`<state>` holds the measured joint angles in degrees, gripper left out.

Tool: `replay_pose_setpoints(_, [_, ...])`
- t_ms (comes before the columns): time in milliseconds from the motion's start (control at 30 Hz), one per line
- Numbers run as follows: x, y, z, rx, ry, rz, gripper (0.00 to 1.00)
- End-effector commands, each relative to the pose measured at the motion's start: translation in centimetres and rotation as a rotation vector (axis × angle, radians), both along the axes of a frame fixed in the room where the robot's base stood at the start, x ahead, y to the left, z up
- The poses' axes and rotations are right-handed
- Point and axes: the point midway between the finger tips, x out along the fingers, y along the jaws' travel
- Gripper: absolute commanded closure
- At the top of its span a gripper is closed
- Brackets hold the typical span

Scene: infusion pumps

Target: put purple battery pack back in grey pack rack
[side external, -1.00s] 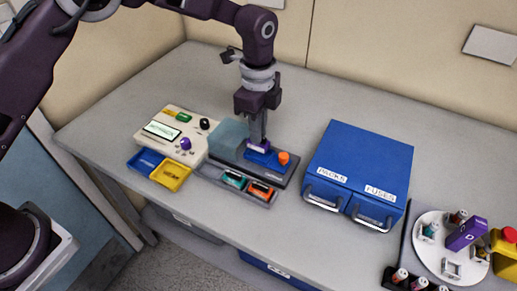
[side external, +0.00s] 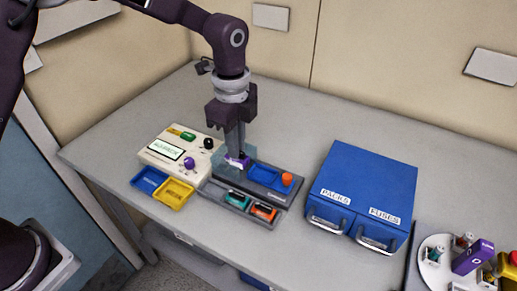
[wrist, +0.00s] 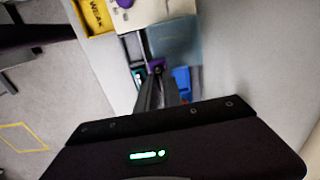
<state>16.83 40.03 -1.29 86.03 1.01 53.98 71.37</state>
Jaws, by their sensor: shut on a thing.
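My gripper (side external: 236,157) is shut on the purple battery pack (side external: 238,161), above the left end of the dark device with the blue bay. In the wrist view the purple pack (wrist: 156,64) shows at the fingertips, mostly hidden by the fingers. The grey pack rack (side external: 214,189) lies along the near side of the device. It holds a teal pack (side external: 236,199) and an orange pack (side external: 263,213); its left end looks empty. The pack is behind the rack in the side view; I cannot tell its exact height.
The blue bay (side external: 264,174) is empty, beside an orange knob (side external: 287,179). A clear bluish lid (wrist: 175,45) stands left of it. A cream tester (side external: 180,148) with blue and yellow trays (side external: 174,193) is left. A blue drawer cabinet (side external: 365,190) stands right.

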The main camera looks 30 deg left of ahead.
Motion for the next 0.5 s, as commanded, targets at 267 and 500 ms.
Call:
replay_pose_setpoints(267, [-4.8, 3.8, -0.3, -0.001, -0.001, -0.002, 1.00])
replay_pose_setpoints(500, [-5.3, 4.1, -2.2, 0.000, 0.001, -0.004, 1.00])
